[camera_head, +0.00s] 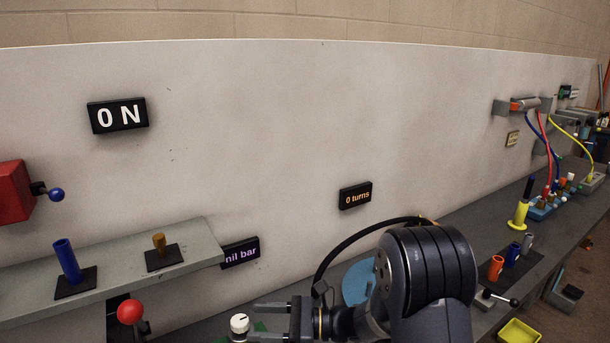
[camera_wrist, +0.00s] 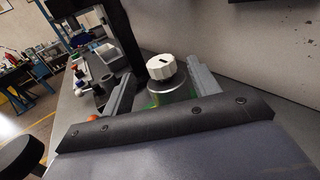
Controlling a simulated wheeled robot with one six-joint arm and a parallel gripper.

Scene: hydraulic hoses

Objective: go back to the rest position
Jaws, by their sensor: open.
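My gripper (camera_head: 257,322) is open at the bottom of the head view, its two fingers pointing left. A white-capped knob (camera_head: 239,323) stands just beyond the fingertips. In the wrist view the same white cap (camera_wrist: 162,67) sits on a grey metal cylinder (camera_wrist: 173,88), seen between the two spread fingers. No object is visibly held. Whether the fingers touch the cylinder cannot be told. A green patch (camera_head: 260,327) shows at its base, partly hidden by my gripper.
A grey shelf (camera_head: 205,240) with a blue tube (camera_head: 66,260) and a red ball lever (camera_head: 131,312) are at left. A pale wall panel (camera_head: 250,120) stands behind. At right the bench holds an orange cylinder (camera_head: 495,268), a yellow piece (camera_head: 518,215) and coloured hoses (camera_head: 546,150).

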